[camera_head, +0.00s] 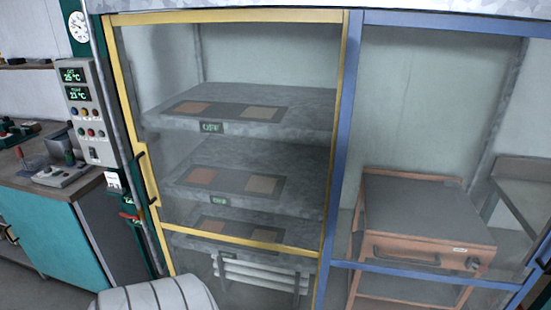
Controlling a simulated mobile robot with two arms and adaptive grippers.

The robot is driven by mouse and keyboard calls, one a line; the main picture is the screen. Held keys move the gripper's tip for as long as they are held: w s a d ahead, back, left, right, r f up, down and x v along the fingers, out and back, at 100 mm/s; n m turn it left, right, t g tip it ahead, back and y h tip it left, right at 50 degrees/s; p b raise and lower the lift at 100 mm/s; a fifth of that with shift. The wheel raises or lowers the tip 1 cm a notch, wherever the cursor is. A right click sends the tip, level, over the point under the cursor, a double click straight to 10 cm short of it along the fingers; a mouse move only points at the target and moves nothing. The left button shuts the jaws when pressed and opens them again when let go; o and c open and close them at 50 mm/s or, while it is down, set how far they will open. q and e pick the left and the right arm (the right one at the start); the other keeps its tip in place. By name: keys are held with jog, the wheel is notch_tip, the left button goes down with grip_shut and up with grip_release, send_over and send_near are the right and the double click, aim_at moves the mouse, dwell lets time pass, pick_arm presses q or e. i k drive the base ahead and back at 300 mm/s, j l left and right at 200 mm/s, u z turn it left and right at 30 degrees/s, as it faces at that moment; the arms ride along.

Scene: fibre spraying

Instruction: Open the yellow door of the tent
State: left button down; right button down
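The tent (357,100) stands in front of me with clear panels. Its yellow door (122,80) is a tall yellow frame with a see-through pane, and it looks shut. A dark handle (141,168) sits on the left upright of the yellow frame. Through the pane I see grey shelves (300,105) carrying flat panels with orange and tan squares. The lowest part of the door runs out of the picture. Neither of my grippers is in view.
A control box (88,105) with displays and buttons stands left of the door, close to the handle. A workbench with a teal front (45,235) is further left. The blue-framed section (352,70) on the right encloses an orange-framed unit (420,225).

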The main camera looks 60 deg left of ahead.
aim_at(289, 15)
jog(key=u, duration=2.15)
